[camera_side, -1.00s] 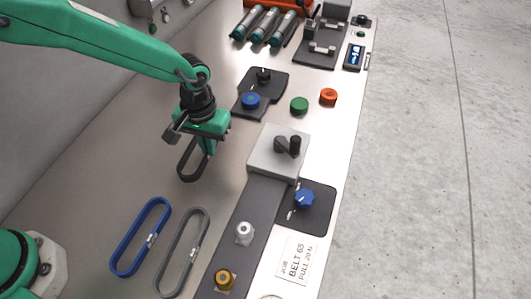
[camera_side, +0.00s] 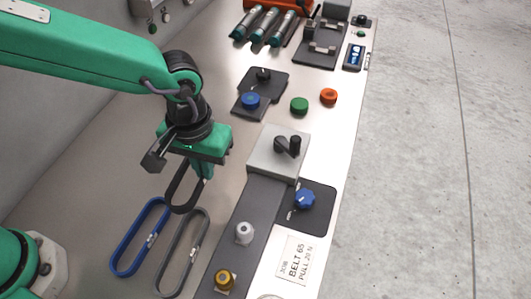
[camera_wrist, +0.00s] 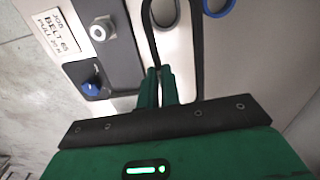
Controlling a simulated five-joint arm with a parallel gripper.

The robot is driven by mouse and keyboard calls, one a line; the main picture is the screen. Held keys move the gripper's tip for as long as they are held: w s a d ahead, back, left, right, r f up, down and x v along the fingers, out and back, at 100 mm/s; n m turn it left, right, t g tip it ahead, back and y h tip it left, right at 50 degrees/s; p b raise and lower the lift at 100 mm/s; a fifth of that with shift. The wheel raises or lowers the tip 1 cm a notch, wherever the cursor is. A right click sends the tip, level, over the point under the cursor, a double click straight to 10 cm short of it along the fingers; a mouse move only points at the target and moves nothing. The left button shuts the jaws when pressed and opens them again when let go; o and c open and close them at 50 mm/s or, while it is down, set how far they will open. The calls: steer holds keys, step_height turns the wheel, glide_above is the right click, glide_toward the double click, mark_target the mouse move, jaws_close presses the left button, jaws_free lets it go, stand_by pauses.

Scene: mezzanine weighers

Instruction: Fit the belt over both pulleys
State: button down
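My gripper (camera_side: 204,172) is above the bench, its fingers shut on one side of a black belt (camera_side: 178,187). The belt hangs as a long loop; in the wrist view the black belt (camera_wrist: 197,50) extends forward from the fingers (camera_wrist: 160,72). A silver-white pulley (camera_side: 244,233) and a gold pulley (camera_side: 225,279) stand on a dark grey strip (camera_side: 259,203), to the right of and nearer than my gripper. The silver pulley also shows in the wrist view (camera_wrist: 98,32). The held belt is apart from both pulleys.
A blue belt (camera_side: 120,252) and a grey belt (camera_side: 165,273) lie on the bench below the held belt. A light grey block with a black crank (camera_side: 287,146) stands right of my gripper. A blue knob (camera_side: 305,198) and a label reading BELT 65 (camera_side: 296,257) are beside the strip.

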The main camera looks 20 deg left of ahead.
stand_by(0.6)
glide_above(248, 260)
steer(key=f, duration=0.1)
steer(key=shift+m, duration=0.3)
steer(key=shift+f, duration=4.15)
steer(key=shift+f, duration=0.1)
steer(key=c, duration=1.6)
jaws_free()
step_height(248, 260, up, 12)
steer(key=shift+r, duration=0.15)
